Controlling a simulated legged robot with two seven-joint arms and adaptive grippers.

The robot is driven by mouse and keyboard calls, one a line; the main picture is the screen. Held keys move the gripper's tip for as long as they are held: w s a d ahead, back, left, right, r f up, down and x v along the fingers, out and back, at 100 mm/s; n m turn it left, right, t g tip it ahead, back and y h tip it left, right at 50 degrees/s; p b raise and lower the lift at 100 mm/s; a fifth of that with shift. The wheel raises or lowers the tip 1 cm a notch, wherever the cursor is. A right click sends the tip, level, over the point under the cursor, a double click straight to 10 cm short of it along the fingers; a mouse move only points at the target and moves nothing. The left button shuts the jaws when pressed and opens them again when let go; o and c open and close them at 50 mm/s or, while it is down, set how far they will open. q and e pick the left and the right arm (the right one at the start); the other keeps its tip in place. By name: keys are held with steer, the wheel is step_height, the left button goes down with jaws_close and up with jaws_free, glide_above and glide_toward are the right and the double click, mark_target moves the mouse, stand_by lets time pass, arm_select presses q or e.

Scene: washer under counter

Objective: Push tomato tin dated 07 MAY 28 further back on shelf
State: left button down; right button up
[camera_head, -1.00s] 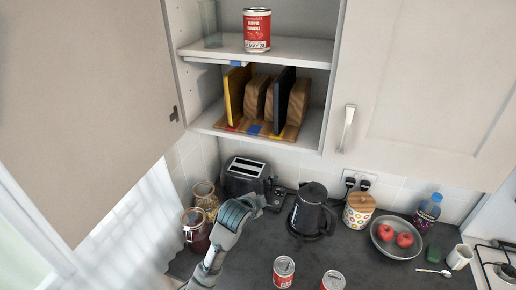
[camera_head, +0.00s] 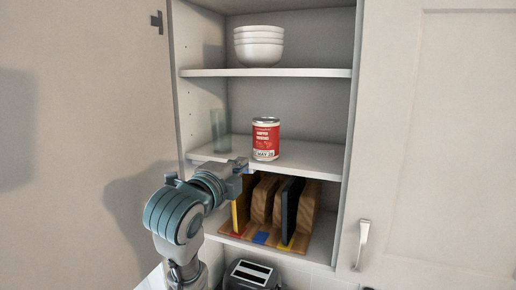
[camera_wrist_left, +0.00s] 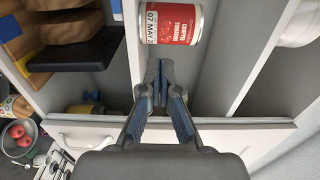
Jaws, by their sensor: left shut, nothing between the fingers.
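The tomato tin (camera_head: 265,140), red with a white label band, stands upright near the front of the middle shelf (camera_head: 310,158). In the wrist view the tin (camera_wrist_left: 180,24) shows sideways, and its band reads "07 MAY 2", partly cut off. My left gripper (camera_head: 243,165) is at the shelf's front edge, just left of and in front of the tin. In the wrist view its shut, empty fingertips (camera_wrist_left: 160,68) point towards the tin's lower part; I cannot tell if they touch. My right gripper is not in view.
A clear glass (camera_head: 220,130) stands left of the tin. White bowls (camera_head: 259,46) are stacked on the shelf above. Chopping boards (camera_head: 262,200) stand in a rack below. Open cabinet door at left, closed door with a handle (camera_head: 362,245) at right. Shelf behind and right of the tin looks free.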

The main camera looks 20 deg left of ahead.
mark_target(260, 149)
arm_select(q)
steer(key=w+p, duration=0.1)
steer(key=w, duration=0.2)
steer(key=w+a+p, duration=0.1)
steer(key=w, duration=0.2)
steer(key=w+p, duration=0.1)
steer(key=w, duration=0.2)
steer(key=shift+w+a+p, duration=0.3)
steer(key=shift+w, duration=0.1)
steer(key=shift+w+d+f, duration=0.1)
steer(key=shift+w+d, duration=0.15)
steer(key=shift+w, duration=0.2)
steer(key=shift+w, duration=0.1)
